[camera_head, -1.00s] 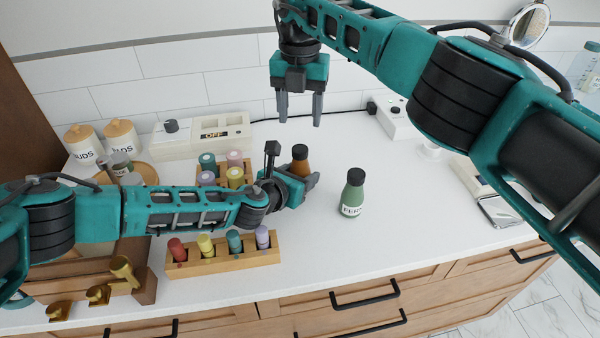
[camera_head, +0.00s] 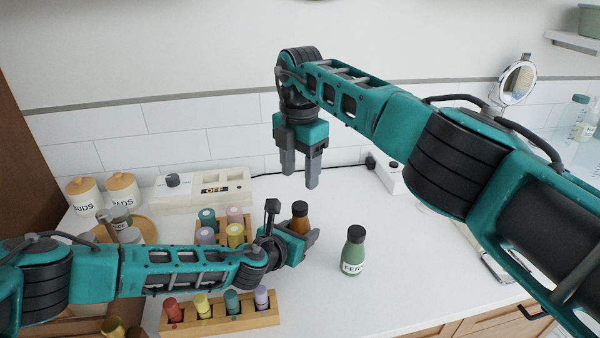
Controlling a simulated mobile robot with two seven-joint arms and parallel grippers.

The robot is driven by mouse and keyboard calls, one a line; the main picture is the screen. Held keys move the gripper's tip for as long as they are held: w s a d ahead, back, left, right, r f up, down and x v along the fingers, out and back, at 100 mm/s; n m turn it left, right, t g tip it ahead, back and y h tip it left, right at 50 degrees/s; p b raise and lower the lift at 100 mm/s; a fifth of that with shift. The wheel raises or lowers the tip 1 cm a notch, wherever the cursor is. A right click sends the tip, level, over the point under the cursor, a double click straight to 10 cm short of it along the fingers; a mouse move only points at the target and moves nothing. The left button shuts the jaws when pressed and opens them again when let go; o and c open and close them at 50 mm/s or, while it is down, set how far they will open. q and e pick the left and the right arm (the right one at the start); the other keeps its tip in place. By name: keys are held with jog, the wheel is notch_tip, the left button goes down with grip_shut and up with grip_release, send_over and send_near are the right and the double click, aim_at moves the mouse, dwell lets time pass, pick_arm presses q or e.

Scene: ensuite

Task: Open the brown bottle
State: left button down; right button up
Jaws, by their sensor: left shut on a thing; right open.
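The brown bottle (camera_head: 301,220) with a black cap stands on the white counter near the middle of the view. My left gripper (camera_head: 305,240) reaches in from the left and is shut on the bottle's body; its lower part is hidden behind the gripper. The black cap (camera_head: 300,208) is on the bottle and shows clear above the fingers. My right gripper (camera_head: 300,176) is open and empty, pointing down, and appears above and behind the bottle.
A green bottle (camera_head: 353,252) with a black cap stands to the right. A wooden rack (camera_head: 222,324) of coloured vials is in front; another (camera_head: 210,223) stands behind my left arm. A white device reading OFF (camera_head: 205,195) and two lidded jars (camera_head: 103,193) are along the wall.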

aim_at(300, 205)
jog(key=m, duration=1.5)
jog(key=shift+f+m, duration=0.1)
jog(key=shift+m, duration=0.2)
jog(key=shift+f, duration=3.95)
